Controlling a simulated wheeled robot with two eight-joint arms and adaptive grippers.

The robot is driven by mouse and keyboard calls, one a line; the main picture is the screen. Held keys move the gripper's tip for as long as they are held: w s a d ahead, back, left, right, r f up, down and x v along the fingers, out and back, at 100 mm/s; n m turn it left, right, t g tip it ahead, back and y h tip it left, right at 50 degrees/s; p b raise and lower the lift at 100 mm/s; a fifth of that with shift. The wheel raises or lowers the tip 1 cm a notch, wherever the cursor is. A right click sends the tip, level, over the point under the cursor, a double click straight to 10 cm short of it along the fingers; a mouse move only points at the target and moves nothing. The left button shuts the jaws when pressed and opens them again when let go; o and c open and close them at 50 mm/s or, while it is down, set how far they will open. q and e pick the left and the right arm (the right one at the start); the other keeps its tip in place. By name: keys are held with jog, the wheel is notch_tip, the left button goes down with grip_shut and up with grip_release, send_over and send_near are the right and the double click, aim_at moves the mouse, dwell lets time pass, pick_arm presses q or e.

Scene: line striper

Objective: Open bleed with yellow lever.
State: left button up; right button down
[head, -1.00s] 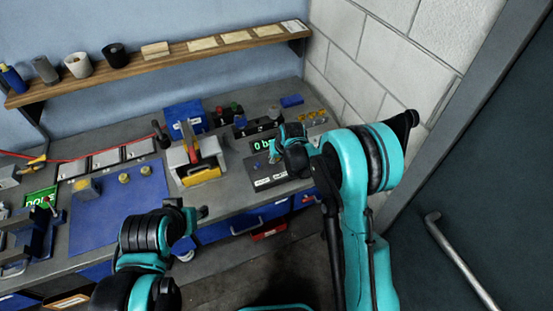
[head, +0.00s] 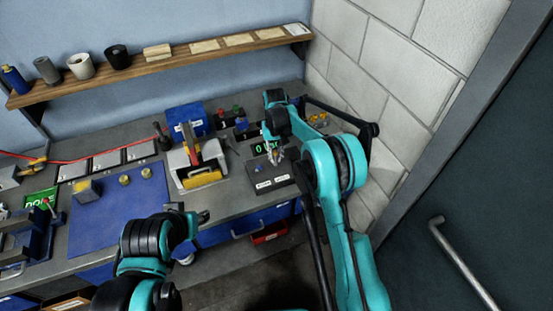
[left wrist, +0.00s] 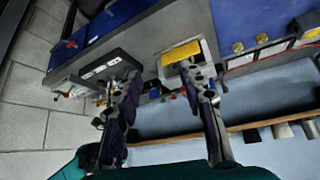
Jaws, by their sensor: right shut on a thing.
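The dark control box (head: 268,187) with white labels stands on the bench, with a green-lit display (head: 262,148) behind it reading 0. A small blue knob (head: 258,169) is on its top. My right gripper (head: 276,160) points down over this box and is shut on a small part there; its fingers hide that part, so I cannot tell its colour. No yellow lever shows clearly on the box. My left gripper (head: 202,216) hangs in front of the bench edge. In the left wrist view it (left wrist: 165,92) is open and empty, fingers wide apart.
A blue mat (head: 120,205) lies further left. A shelf (head: 170,55) runs along the wall. A block wall (head: 400,80) is close on the right.

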pick_arm(q)
jog(key=shift+f, duration=0.2)
pick_arm(e)
jog(key=shift+w+a+g, duration=0.1)
jog(key=shift+w+g, duration=0.25)
jog(key=shift+g, duration=0.35)
